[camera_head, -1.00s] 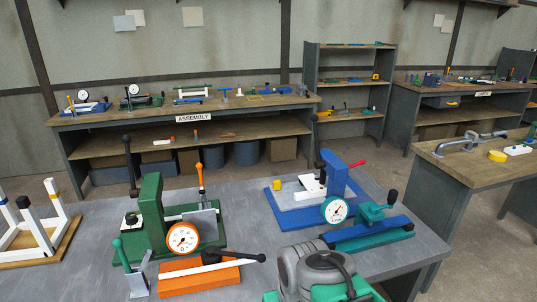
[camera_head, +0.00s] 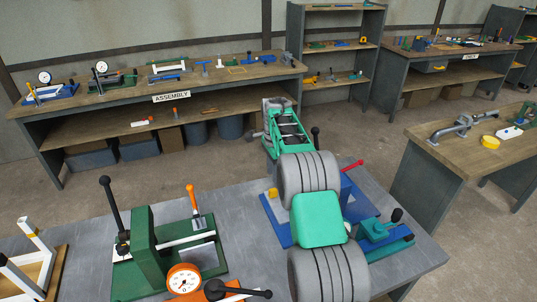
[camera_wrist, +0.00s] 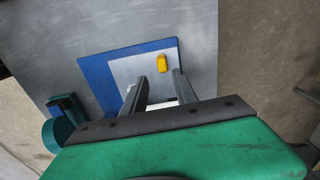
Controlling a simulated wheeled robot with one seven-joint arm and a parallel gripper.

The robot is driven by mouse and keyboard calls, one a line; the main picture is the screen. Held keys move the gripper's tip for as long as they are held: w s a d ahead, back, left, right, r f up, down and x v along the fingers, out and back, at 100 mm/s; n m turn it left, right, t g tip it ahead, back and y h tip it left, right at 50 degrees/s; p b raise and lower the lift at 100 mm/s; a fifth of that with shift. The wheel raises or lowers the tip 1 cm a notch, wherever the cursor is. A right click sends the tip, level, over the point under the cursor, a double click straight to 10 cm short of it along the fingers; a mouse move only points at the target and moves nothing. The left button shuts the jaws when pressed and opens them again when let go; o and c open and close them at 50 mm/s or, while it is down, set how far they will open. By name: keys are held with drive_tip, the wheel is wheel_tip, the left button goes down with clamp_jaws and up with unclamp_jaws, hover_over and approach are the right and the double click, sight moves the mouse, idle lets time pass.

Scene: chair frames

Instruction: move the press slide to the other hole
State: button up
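The blue press (camera_head: 346,192) stands on a blue base (camera_head: 272,219) at the right of the grey table, largely hidden by my arm in the head view. In the wrist view its blue base (camera_wrist: 95,70) carries a pale plate (camera_wrist: 135,67) with a yellow block (camera_wrist: 162,62). My gripper (camera_wrist: 161,76) is open, with its two fingers apart above this plate. Something white (camera_wrist: 160,104) shows low between the fingers; I cannot tell whether it is the slide or whether they touch it. The head view does not show the fingertips clearly. The press's holes are hidden.
Bare table lies between the presses.

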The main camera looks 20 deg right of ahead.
sight(273, 189)
drive_tip(key=shift+w+d+f+m, duration=0.2)
drive_tip(key=shift+w+d+m, duration=0.05)
drive_tip(key=shift+m, duration=0.05)
drive_tip(key=shift+f+b, duration=0.25)
drive_tip(key=shift+b, duration=0.05)
drive_tip(key=f+b, duration=0.7)
drive_tip(key=f, duration=0.1)
drive_tip(key=shift+a+f, duration=0.15)
drive_tip(key=shift+a, duration=0.05)
drive_tip(key=shift+r+p, duration=0.5)
drive_tip(key=shift+c, duration=0.7)
clamp_jaws()
drive_tip(key=shift+s, duration=0.1)
